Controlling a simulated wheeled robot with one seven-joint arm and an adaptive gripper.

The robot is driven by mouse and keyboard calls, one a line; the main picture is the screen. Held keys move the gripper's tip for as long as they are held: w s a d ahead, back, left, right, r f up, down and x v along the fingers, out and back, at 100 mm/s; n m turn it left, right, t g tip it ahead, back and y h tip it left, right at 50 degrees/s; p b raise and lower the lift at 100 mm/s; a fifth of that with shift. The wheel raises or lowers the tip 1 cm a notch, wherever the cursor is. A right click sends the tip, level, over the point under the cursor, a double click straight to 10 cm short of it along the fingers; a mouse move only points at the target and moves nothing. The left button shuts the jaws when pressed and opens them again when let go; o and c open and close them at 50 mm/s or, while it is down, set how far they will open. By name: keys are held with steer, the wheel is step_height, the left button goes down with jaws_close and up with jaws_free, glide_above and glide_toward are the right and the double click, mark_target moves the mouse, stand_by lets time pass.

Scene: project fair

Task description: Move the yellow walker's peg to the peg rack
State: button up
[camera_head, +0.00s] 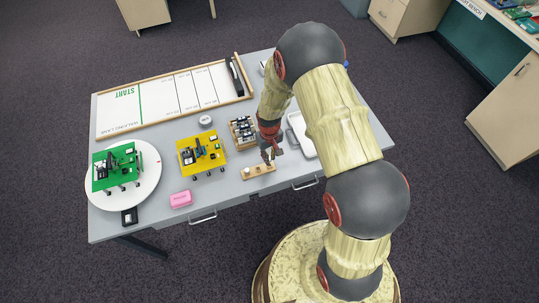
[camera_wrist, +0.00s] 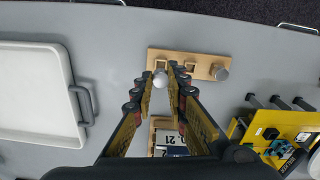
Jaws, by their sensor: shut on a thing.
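The yellow walker (camera_head: 188,160) stands on the table left of the peg rack, and part of it shows in the wrist view (camera_wrist: 241,128). The wooden peg rack (camera_head: 262,171) lies near the table's front edge; the wrist view shows the same rack (camera_wrist: 203,58). A grey peg (camera_wrist: 221,73) stands at one end of it. My gripper (camera_head: 268,160) is over the rack's other end. In the wrist view my gripper (camera_wrist: 163,82) is shut on a pale, round-topped peg (camera_wrist: 160,78). I cannot tell whether this peg's lower end is in a hole.
A green walker (camera_head: 101,180) stands on a white turntable (camera_head: 149,180) at the left. A pink block (camera_head: 180,199) lies near the front edge. A wooden box (camera_head: 234,138) of dark parts and a white tray (camera_wrist: 30,100) flank my arm. The walking lane board (camera_head: 155,112) lies behind.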

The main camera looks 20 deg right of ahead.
steer(key=shift+f+b, duration=0.55)
steer(key=shift+f, duration=0.55)
steer(key=shift+f+b, duration=0.85)
steer(key=shift+f, duration=0.2)
steer(key=shift+c, duration=0.2)
stand_by(1.4)
steer(key=o, duration=0.9)
steer(key=shift+o, duration=0.2)
steer(key=shift+r+p, duration=2.4)
steer(key=shift+r, duration=1.35)
